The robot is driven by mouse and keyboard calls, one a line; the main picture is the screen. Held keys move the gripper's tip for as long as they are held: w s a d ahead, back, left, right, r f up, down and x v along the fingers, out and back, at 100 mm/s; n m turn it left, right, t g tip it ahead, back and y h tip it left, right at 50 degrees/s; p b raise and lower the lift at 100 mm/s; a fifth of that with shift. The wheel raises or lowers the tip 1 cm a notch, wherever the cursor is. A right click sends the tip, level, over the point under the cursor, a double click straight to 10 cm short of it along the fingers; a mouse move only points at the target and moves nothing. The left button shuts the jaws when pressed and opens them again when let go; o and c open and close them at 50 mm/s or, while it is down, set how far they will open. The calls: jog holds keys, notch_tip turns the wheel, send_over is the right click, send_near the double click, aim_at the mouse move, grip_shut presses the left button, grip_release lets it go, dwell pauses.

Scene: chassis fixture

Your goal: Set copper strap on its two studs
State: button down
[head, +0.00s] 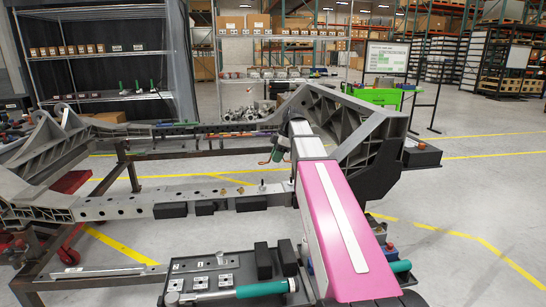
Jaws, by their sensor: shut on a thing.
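My gripper (272,157) hangs at the end of my pink and white arm, above the near grey beam of the chassis (130,207). It is shut on a small copper-coloured piece, apparently the copper strap (264,162), which shows at its left side. Most of the strap and the fingertips are too small or hidden to make out. Two small brass-coloured bits, perhaps the studs (240,190), stand on the beam's top, below and left of my gripper. The strap looks apart from them and above the beam.
Black blocks (172,210) line the beam's near side. A dark tray (207,264) in front holds small plates, black blocks and a green-handled tool (262,289). A tall grey casting (345,130) rises close to the right of my gripper. Shelves stand behind.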

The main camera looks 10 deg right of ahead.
jog(key=shift+d+f, duration=0.2)
jog(key=shift+f, duration=2.55)
jog(key=shift+f, duration=0.15)
jog(key=shift+f, duration=1.7)
jog(key=shift+f, duration=0.4)
jog(key=c, duration=0.9)
grip_release()
jog(key=shift+r, duration=0.1)
jog(key=shift+r, duration=4.45)
